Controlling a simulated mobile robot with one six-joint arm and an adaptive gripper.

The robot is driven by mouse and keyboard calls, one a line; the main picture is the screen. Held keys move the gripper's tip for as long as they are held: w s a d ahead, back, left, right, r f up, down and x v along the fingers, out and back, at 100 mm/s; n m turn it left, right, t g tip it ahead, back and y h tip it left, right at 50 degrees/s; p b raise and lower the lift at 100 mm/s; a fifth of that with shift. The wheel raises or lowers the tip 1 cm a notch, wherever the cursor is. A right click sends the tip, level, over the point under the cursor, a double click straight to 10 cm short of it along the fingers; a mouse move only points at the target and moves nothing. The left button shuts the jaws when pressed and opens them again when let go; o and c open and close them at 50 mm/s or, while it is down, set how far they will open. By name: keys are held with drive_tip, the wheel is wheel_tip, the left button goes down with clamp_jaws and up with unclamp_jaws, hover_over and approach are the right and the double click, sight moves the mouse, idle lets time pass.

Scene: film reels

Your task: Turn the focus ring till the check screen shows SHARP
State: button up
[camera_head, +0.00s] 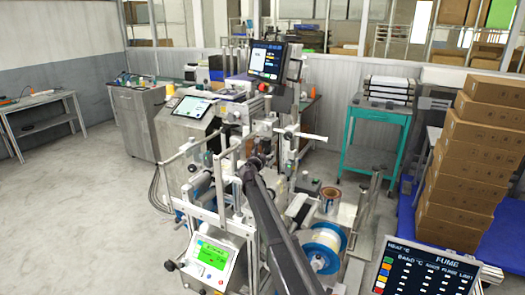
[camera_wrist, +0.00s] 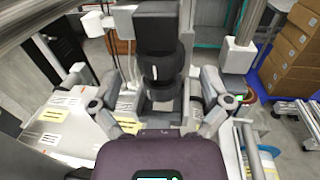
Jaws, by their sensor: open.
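In the wrist view, a black stepped cylinder stands upright in the upper middle, with a dark ring (camera_wrist: 163,68) that bears a short white mark; this looks like the focus ring. My gripper (camera_wrist: 160,103) is open, its grey fingers spread to either side below the ring. I cannot tell whether a finger touches it. In the head view my gripper (camera_head: 257,160) is at the machine's middle, and the ring is too small to make out. A monitor (camera_head: 266,61) and a green-lit display (camera_head: 212,256) show there; their text is unreadable, so I cannot tell which is the check screen.
A blue-flanged reel (camera_head: 322,250) sits right of my arm. Metal posts and rollers crowd the machine. A dark panel (camera_head: 428,266) with coloured squares stands at lower right. Stacked cartons (camera_head: 470,150) stand at the right. The floor (camera_head: 75,200) at left is clear.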

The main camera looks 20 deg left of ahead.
drive_tip(key=shift+w, duration=1)
drive_tip(key=c, duration=1.2)
